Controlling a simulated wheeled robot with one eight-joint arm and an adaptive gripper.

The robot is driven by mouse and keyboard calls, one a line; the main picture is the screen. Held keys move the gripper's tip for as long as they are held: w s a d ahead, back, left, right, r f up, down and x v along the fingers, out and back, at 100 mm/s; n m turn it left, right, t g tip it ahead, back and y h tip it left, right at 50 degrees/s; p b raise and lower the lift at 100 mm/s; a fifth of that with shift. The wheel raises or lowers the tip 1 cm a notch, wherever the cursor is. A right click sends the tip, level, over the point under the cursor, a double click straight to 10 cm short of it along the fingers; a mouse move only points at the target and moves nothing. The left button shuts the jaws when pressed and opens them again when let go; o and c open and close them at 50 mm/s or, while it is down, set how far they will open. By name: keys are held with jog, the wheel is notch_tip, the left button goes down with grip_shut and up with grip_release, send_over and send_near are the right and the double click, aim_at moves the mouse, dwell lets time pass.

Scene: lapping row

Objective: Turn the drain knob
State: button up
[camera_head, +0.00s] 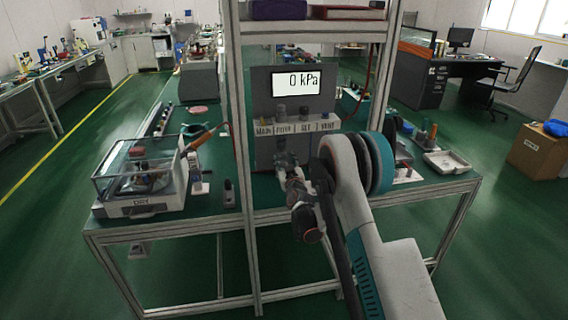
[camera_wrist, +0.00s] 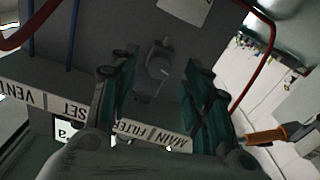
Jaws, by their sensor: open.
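The grey unit (camera_head: 287,82) stands on the green bench, with a display reading 0 kPa and a label strip (camera_head: 297,127) below it. In the wrist view the strip (camera_wrist: 70,108) appears upside down, with VENT, SET, FILTER and MAIN on it. A grey bowl-like fitting (camera_wrist: 156,72) shows between my fingers, with a small stub (camera_wrist: 167,43) at its far end that may be the drain knob. My gripper (camera_wrist: 160,66) is open, one finger on each side of the fitting, with gaps visible. In the head view my gripper (camera_head: 284,160) is in front of the unit, below the strip, and hides its lower part.
A clear-lidded box (camera_head: 140,178) marked DRY stands left on the bench. An orange-handled tool (camera_head: 200,137) is left of the unit; a white tray (camera_head: 446,163) lies right. Frame posts (camera_head: 243,150) rise near my arm. A red hose (camera_wrist: 262,50) runs beside the fingers.

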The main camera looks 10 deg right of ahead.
jog(key=shift+w, duration=1)
grip_shut()
